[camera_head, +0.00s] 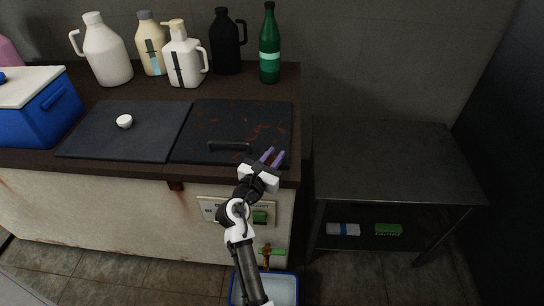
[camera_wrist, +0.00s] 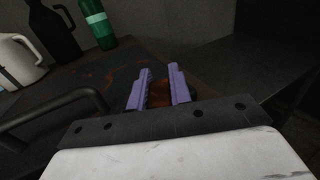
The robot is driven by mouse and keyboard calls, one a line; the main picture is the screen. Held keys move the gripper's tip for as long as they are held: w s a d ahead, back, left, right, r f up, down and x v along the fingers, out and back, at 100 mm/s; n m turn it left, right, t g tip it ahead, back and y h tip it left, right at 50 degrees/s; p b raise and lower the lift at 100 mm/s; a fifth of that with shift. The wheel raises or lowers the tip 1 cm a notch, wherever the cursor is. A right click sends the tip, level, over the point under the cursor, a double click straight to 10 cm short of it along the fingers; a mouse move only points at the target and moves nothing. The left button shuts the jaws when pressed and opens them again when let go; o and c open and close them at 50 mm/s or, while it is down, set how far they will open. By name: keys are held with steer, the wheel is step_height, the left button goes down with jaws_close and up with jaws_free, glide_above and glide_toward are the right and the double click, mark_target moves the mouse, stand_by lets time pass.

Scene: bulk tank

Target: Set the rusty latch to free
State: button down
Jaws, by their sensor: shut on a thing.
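The rust-spotted dark lid (camera_head: 215,122) with a black bar handle (camera_head: 230,147) lies on the right part of the tank top. My gripper (camera_head: 272,158) is at the lid's front right corner, with its purple fingers pointing away from me. In the wrist view my gripper (camera_wrist: 160,92) has its fingers on either side of a rusty brown piece, which appears to be the rusty latch (camera_wrist: 159,95). The latch is mostly hidden by the fingers, and its setting cannot be read. In the head view the fingers hide it.
A second dark lid (camera_head: 100,130) with a white knob (camera_head: 124,121) lies to the left. A blue cooler (camera_head: 45,115) stands at far left; several jugs and a green bottle (camera_head: 270,45) stand behind. A metal table (camera_head: 390,160) is at right. A blue-rimmed basin (camera_head: 281,289) sits below.

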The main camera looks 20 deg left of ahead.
steer(key=m+h, duration=0.1)
steer(key=m+h+p, duration=0.1)
steer(key=g+h, duration=0.1)
steer(key=h, duration=0.1)
steer(key=shift+d+r+m+p, duration=0.25)
steer(key=shift+m+p, duration=0.05)
steer(key=shift+m, duration=0.1)
steer(key=m+g+h+p, duration=0.1)
steer(key=h, duration=0.1)
steer(key=m+g+h+p, duration=0.1)
steer(key=m+g+h, duration=0.1)
steer(key=h, duration=0.1)
steer(key=shift+s+d+m+p, duration=0.2)
steer(key=shift+d+m+p, duration=0.1)
steer(key=shift+d+p, duration=0.1)
steer(key=m+g+h, duration=0.1)
steer(key=m+g+h+p, duration=0.1)
steer(key=m+g+h, duration=0.1)
steer(key=g, duration=0.1)
steer(key=shift+s+d+p, duration=0.2)
steer(key=shift+s+p, duration=0.1)
steer(key=shift+p, duration=0.1)
steer(key=shift+s+d+f+m+g+h+p, duration=0.15)
steer(key=shift+m+g+h+p, duration=0.1)
steer(key=shift+m+g+h, duration=0.45)
steer(key=shift+s+d+f+m+g+h+p, duration=0.15)
steer(key=shift+m+g+h, duration=0.25)
steer(key=shift+m+g, duration=0.45)
steer(key=shift+g, duration=0.25)
